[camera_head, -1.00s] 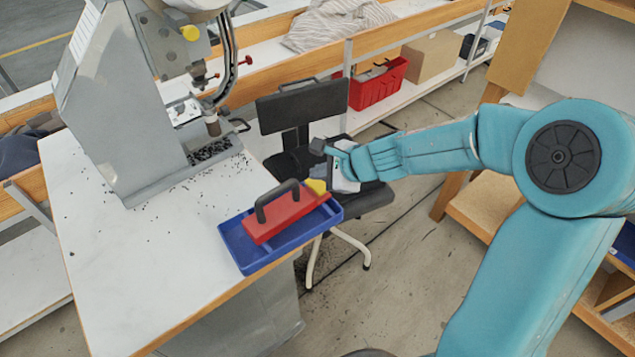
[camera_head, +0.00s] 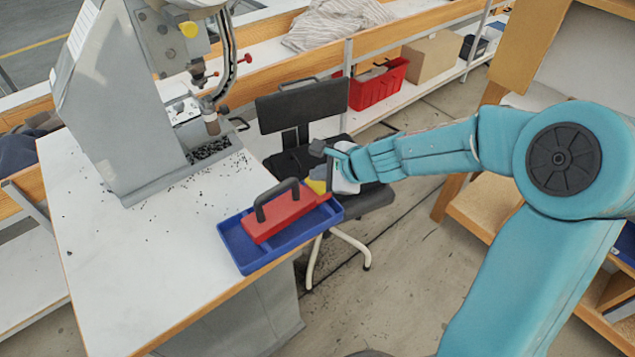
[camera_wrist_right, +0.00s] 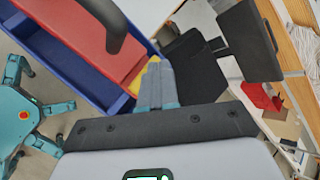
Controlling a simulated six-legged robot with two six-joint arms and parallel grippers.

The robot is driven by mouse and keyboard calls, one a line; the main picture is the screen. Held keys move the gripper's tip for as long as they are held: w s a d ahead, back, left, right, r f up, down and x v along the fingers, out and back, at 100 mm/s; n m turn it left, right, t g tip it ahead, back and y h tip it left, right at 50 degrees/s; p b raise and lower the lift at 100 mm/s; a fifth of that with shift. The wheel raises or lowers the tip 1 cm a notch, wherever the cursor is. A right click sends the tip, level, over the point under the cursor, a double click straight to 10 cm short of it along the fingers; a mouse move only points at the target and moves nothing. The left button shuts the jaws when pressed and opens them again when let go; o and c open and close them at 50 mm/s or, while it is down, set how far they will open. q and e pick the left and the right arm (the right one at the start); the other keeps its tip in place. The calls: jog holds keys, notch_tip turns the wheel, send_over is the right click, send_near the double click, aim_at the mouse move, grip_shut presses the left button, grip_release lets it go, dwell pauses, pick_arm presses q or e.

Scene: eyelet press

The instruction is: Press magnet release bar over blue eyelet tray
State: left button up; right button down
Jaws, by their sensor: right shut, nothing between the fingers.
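The blue eyelet tray (camera_head: 240,247) sits at the right front corner of the white table. A red magnet block (camera_head: 284,216) with a black arched handle (camera_head: 268,204) rests in or just over the tray. The yellow release bar (camera_head: 317,185) sticks out at the block's right end. My right gripper (camera_head: 323,170) is at this end, its shut, empty fingers (camera_wrist_right: 157,85) right by the yellow bar (camera_wrist_right: 137,84) in the wrist view. The fingers partly hide the bar; I cannot tell whether they touch it. My left gripper is not in view.
The grey press (camera_head: 125,110) stands on the table behind the tray, with small dark eyelets (camera_head: 208,150) scattered around its base. A black chair (camera_head: 303,105) stands just beyond my right gripper. A red crate (camera_head: 378,83) sits on the shelf behind.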

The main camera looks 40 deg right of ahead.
aim_at(321, 186)
jog(key=shift+f+b, duration=0.8)
dwell(0.7)
dwell(0.3)
jog(key=shift+r+p, duration=1.2)
jog(key=shift+r, duration=0.05)
notch_tip(321, 186, up, 5)
jog(key=p, duration=0.5)
jog(key=shift+r, duration=0.1)
